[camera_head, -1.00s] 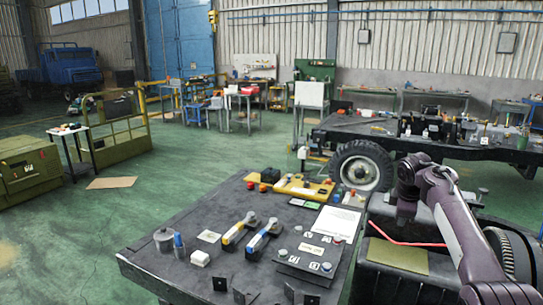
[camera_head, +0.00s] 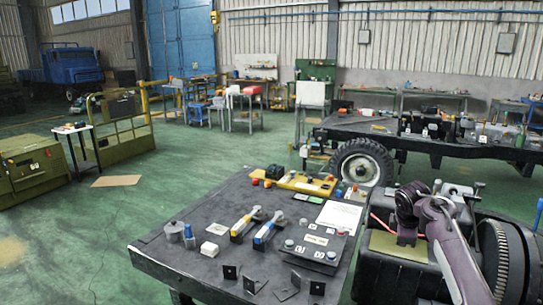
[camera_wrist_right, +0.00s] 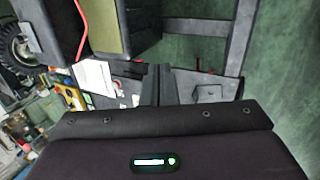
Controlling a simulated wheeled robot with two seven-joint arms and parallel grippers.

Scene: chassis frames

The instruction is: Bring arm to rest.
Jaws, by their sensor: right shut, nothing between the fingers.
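My right arm (camera_head: 450,240) comes in from the lower right in the head view. Its elbow is raised and its far end bends down to my right gripper (camera_head: 406,238), in front of a black case with an olive panel (camera_head: 400,247). The gripper shows small there. In the right wrist view its fingers (camera_wrist_right: 157,86) are together and empty, above the dark wrist housing. My left arm and gripper are not in view.
A truck chassis with a wheel (camera_head: 362,164) stands behind. Green floor (camera_head: 80,235) is open at left.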

